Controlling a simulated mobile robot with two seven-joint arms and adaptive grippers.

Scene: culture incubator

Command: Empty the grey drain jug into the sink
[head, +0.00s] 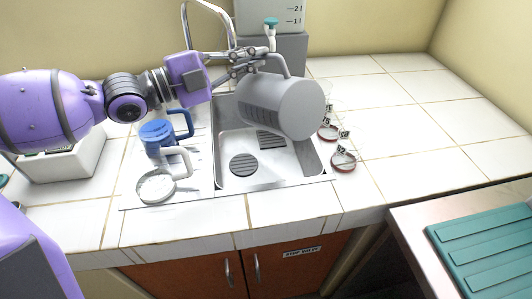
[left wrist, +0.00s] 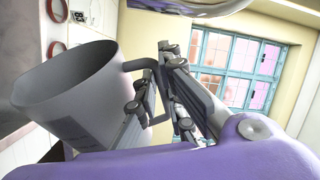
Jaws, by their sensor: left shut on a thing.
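The grey drain jug (head: 282,106) is tipped on its side above the sink (head: 268,174) in the head view. Its base faces the camera, so its mouth and contents are hidden there. My left gripper (head: 240,66) is shut on the jug's handle. In the left wrist view, the fingers of my left gripper (left wrist: 168,85) close around the handle, and the jug's open mouth (left wrist: 62,80) shows at the left. No liquid can be seen pouring. My right gripper is not in view.
A blue jug (head: 158,136) and a white jug (head: 157,186) stand on the drainboard left of the basin. Red-rimmed items (head: 343,160) lie right of the sink. A tap (head: 210,12) and a grey block with a clear container (head: 268,17) stand behind.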

